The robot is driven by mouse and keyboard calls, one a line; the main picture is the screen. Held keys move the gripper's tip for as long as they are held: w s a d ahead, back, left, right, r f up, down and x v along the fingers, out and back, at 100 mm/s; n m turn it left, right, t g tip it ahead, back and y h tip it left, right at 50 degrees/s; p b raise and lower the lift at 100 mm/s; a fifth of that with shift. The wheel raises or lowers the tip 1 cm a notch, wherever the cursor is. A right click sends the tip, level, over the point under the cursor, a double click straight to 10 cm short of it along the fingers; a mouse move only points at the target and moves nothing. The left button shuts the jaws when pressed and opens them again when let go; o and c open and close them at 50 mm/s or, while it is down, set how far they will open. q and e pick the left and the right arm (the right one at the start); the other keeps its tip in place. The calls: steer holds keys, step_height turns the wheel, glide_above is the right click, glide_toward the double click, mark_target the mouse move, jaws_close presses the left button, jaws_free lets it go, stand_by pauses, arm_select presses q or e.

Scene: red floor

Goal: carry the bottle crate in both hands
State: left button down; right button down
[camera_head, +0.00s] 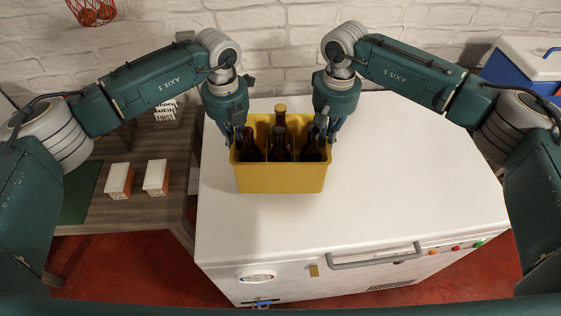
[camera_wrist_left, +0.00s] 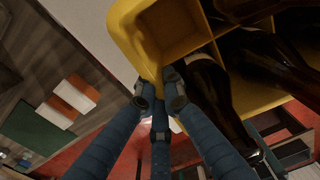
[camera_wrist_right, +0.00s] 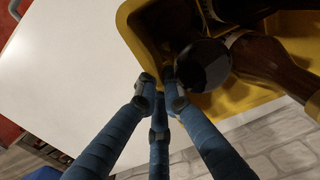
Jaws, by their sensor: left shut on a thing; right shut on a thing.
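The yellow bottle crate (camera_head: 282,179) is upright over the white chest top, with several dark brown bottles (camera_head: 281,140) in its compartments; one at the back has a yellow cap. I cannot tell whether the crate touches the chest top. My left gripper (camera_head: 236,138) is shut on the crate's left side wall. In the left wrist view its fingers (camera_wrist_left: 160,92) pinch the yellow rim beside an empty corner compartment. My right gripper (camera_head: 326,132) is shut on the right side wall. In the right wrist view its fingers (camera_wrist_right: 160,85) close on the rim near a bottle.
The white chest (camera_head: 400,180) has free room right of the crate and a front handle (camera_head: 375,257). A wooden table (camera_head: 130,205) at left holds two orange-white boxes (camera_head: 119,180). A blue-white cooler (camera_head: 525,65) stands at back right. A brick wall is behind.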

steer(key=shift+r+p, duration=1.2)
steer(key=shift+r, duration=0.5)
steer(key=shift+f, duration=0.1)
